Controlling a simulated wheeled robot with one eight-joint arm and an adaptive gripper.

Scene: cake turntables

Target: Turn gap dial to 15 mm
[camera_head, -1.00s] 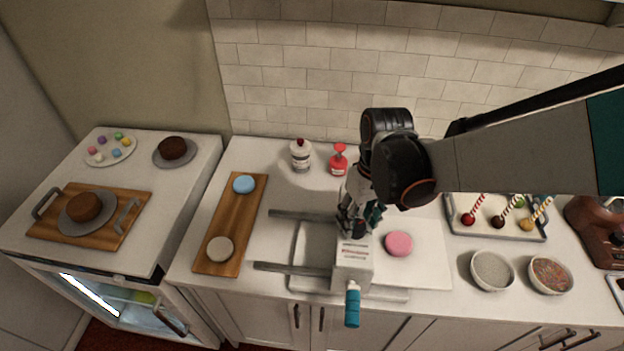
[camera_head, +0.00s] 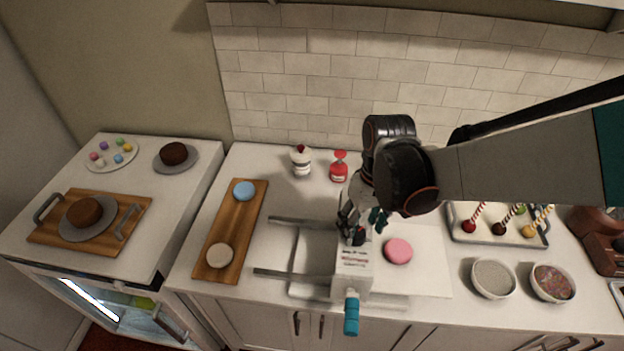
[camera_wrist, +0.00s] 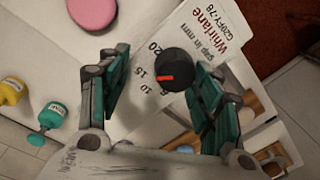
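The gap dial is a round black knob (camera_wrist: 173,70) with a red pointer mark, on the white face of a machine (camera_head: 353,267) labelled "Whirlane" and "gap in mm". The numbers 10, 15 and 20 show beside the knob in the wrist view. The red mark points left, toward the side of the 10 and 15; its exact reading is hard to tell. My gripper (camera_wrist: 156,76) is open, with one teal-padded finger on each side of the knob and visible space beside it. In the head view my gripper (camera_head: 358,222) is over the machine's top and hides the dial.
A teal handle (camera_head: 351,313) sticks out at the machine's front, and two grey rails (camera_head: 290,272) reach left. A pink disc (camera_head: 398,250) lies right of it. A red bottle (camera_head: 339,168) and a white bottle (camera_head: 301,162) stand behind. A wooden board (camera_head: 232,228) is left.

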